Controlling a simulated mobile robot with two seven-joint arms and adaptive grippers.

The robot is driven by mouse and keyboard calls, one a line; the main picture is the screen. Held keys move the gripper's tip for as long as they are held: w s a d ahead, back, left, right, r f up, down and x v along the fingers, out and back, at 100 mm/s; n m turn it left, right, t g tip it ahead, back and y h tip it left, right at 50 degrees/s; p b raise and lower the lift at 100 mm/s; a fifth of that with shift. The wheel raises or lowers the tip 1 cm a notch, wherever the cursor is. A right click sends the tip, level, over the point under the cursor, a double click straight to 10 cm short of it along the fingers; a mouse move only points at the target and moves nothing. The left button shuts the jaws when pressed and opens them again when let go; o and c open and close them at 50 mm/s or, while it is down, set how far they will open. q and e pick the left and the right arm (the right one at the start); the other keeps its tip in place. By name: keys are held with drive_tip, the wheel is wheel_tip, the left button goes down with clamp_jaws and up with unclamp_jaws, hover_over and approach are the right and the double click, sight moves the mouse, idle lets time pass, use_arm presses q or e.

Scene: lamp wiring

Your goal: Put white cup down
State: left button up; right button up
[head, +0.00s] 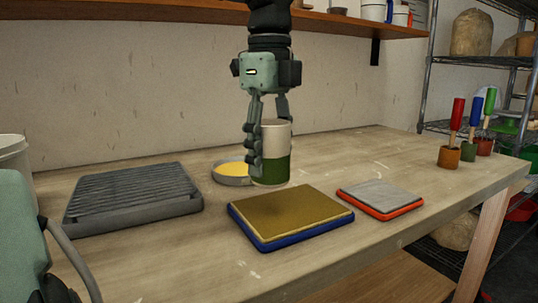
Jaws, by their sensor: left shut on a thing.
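The white cup (275,150) has a cream-white upper part and a green lower part. It is upright in the middle of the head view, over the wooden table. My left gripper (266,130) comes down from above and is shut on the cup, with one finger along its left side and another behind its right rim. The cup's base is close to the table top; I cannot tell whether it touches. My right gripper is not in view.
A grey dish with yellow contents (222,180) sits just left of the cup. A grey ribbed tray (135,203) lies farther left. A blue-edged pad (290,215) and a red-edged pad (380,199) lie in front and right. Handled tools in small pots (450,155) stand at right.

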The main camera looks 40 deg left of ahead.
use_arm(q)
drive_tip(key=s+a+r+m+p, duration=0.1)
drive_tip(key=s+a+r+m, duration=0.25)
drive_tip(key=s+a, duration=0.75)
drive_tip(key=s+a+r+m+p, duration=0.15)
drive_tip(key=s+a+r, duration=0.25)
drive_tip(key=s+a, duration=0.7)
drive_tip(key=w+f, duration=0.2)
drive_tip(key=w, duration=0.1)
drive_tip(key=w+f, duration=0.2)
drive_tip(key=w, duration=0.1)
drive_tip(key=w+d+f+p, duration=0.1)
drive_tip(key=w+f, duration=0.1)
drive_tip(key=w, duration=0.1)
drive_tip(key=shift+w+d+f, duration=0.1)
drive_tip(key=shift+f, duration=0.3)
drive_tip(key=shift+w+f, duration=0.1)
drive_tip(key=shift+f, duration=0.05)
wheel_tip(320, 180, down, 4)
drive_tip(key=shift+r, duration=0.1)
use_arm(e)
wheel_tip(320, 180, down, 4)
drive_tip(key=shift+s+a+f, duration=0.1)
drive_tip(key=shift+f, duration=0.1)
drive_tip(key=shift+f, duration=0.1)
